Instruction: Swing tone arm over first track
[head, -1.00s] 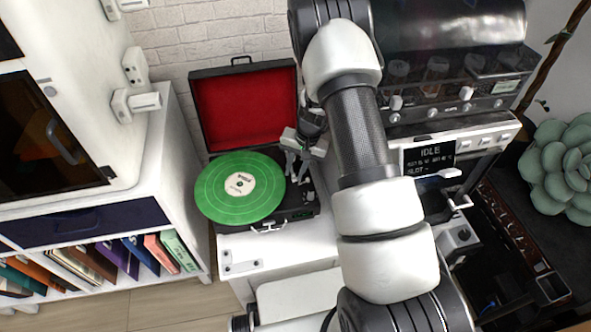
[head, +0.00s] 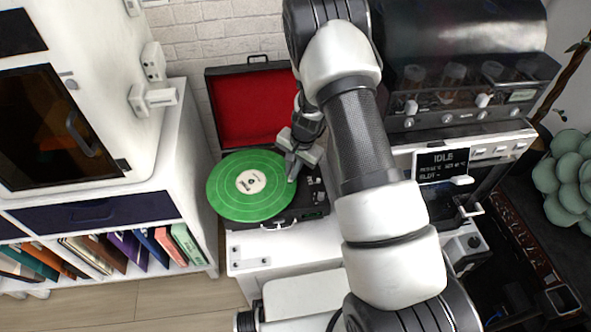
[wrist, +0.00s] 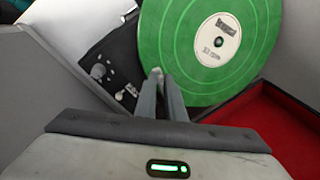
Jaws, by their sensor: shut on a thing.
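The record player (head: 310,212) is a black case with its red-lined lid (head: 240,118) open at the back. A green record (head: 232,202) with a pale label lies flat on it. The record also shows in the wrist view (wrist: 186,60). My gripper (head: 291,178) points down at the record's right edge. In the wrist view its fingertips (wrist: 158,74) are close together, over the record's rim beside the control panel. It is shut on the tone arm, which is mostly hidden by the fingers. I cannot tell the stylus height.
Knobs (wrist: 98,71) sit on the player's deck beside the record. A machine with an IDLE screen (head: 443,165) stands close on the right. A white cabinet with books (head: 120,250) is on the left. The white top in front of the player is mostly clear.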

